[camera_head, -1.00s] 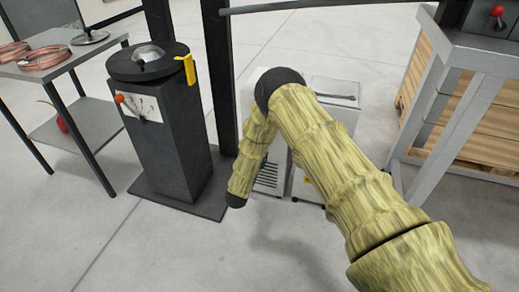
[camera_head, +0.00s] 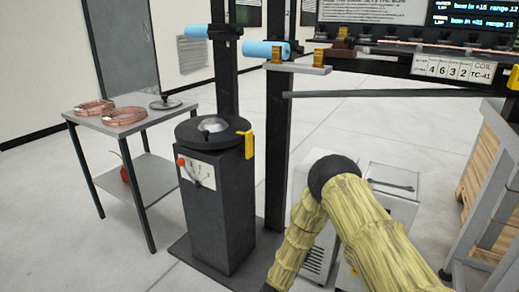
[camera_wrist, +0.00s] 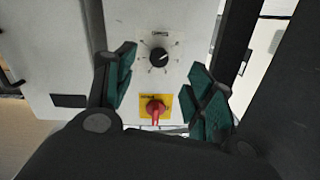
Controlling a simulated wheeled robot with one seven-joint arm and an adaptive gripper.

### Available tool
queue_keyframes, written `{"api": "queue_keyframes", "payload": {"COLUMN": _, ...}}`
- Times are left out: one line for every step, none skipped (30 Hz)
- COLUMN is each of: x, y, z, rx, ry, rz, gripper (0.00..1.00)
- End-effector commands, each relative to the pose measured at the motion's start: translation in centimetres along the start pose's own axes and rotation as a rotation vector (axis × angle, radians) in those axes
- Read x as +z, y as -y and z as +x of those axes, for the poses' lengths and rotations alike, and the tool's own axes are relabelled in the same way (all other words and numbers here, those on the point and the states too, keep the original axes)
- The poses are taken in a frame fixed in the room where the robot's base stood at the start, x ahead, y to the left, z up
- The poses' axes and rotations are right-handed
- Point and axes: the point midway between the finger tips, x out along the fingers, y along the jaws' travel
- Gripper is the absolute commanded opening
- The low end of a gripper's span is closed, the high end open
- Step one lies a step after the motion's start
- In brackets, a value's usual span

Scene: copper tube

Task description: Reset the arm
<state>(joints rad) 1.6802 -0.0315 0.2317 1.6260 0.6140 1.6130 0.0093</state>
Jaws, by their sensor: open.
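My arm, in a yellow-green ribbed cover, reaches forward and bends down at a dark elbow in the head view; its end is out of that frame at the bottom. In the wrist view my gripper (camera_wrist: 163,90) is open, with green-padded fingers apart and nothing between them. Beyond the fingers is a pale panel (camera_wrist: 185,20) with a black dial (camera_wrist: 158,57) and a red switch (camera_wrist: 154,108) on a yellow plate. I cannot tell how far the fingertips are from the panel.
A black pedestal (camera_head: 218,215) with a round top stands left of my arm. A grey table (camera_head: 128,123) holds copper coils (camera_head: 95,107). A dark post (camera_head: 277,150) and a grey cabinet (camera_head: 395,185) are near my elbow. Open floor lies at left.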

Motion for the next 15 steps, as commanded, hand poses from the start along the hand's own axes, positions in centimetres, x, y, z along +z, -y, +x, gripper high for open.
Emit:
{"api": "queue_keyframes", "payload": {"x": 0.8, "y": -0.8, "z": -0.7, "rx": -0.014, "ry": 0.042, "rz": -0.020, "gripper": 0.54}}
{"api": "queue_keyframes", "payload": {"x": 1.5, "y": -1.3, "z": -1.3, "rx": -0.027, "ry": 0.075, "rz": -0.035, "gripper": 0.54}}
{"api": "queue_keyframes", "payload": {"x": 2.5, "y": -2.2, "z": -2.2, "rx": -0.045, "ry": 0.127, "rz": -0.057, "gripper": 0.54}}
{"api": "queue_keyframes", "payload": {"x": 3.2, "y": -2.9, "z": -3.0, "rx": -0.059, "ry": 0.171, "rz": -0.076, "gripper": 0.54}}
{"api": "queue_keyframes", "payload": {"x": 4.0, "y": -3.7, "z": -3.9, "rx": -0.075, "ry": 0.217, "rz": -0.097, "gripper": 0.54}}
{"api": "queue_keyframes", "payload": {"x": 5.1, "y": -4.9, "z": -5.2, "rx": -0.094, "ry": 0.283, "rz": -0.125, "gripper": 0.54}}
{"api": "queue_keyframes", "payload": {"x": 5.8, "y": -5.8, "z": -6.3, "rx": -0.107, "ry": 0.332, "rz": -0.145, "gripper": 0.54}}
{"api": "queue_keyframes", "payload": {"x": 6.5, "y": -6.8, "z": -7.4, "rx": -0.121, "ry": 0.382, "rz": -0.166, "gripper": 0.54}}
{"api": "queue_keyframes", "payload": {"x": 7.4, "y": -8.1, "z": -9.0, "rx": -0.136, "ry": 0.449, "rz": -0.195, "gripper": 0.54}}
{"api": "queue_keyframes", "payload": {"x": 8.0, "y": -9.1, "z": -10.2, "rx": -0.147, "ry": 0.499, "rz": -0.215, "gripper": 0.54}}
{"api": "queue_keyframes", "payload": {"x": 8.6, "y": -10.2, "z": -11.5, "rx": -0.156, "ry": 0.549, "rz": -0.235, "gripper": 0.54}}
{"api": "queue_keyframes", "payload": {"x": 9.2, "y": -11.6, "z": -13.2, "rx": -0.168, "ry": 0.614, "rz": -0.262, "gripper": 0.54}}
{"api": "queue_keyframes", "payload": {"x": 9.6, "y": -12.7, "z": -14.6, "rx": -0.177, "ry": 0.663, "rz": -0.282, "gripper": 0.54}}
{"api": "queue_keyframes", "payload": {"x": 9.9, "y": -13.7, "z": -16.0, "rx": -0.183, "ry": 0.711, "rz": -0.301, "gripper": 0.54}}
{"api": "queue_keyframes", "payload": {"x": 10.2, "y": -15.1, "z": -17.8, "rx": -0.193, "ry": 0.773, "rz": -0.325, "gripper": 0.54}}
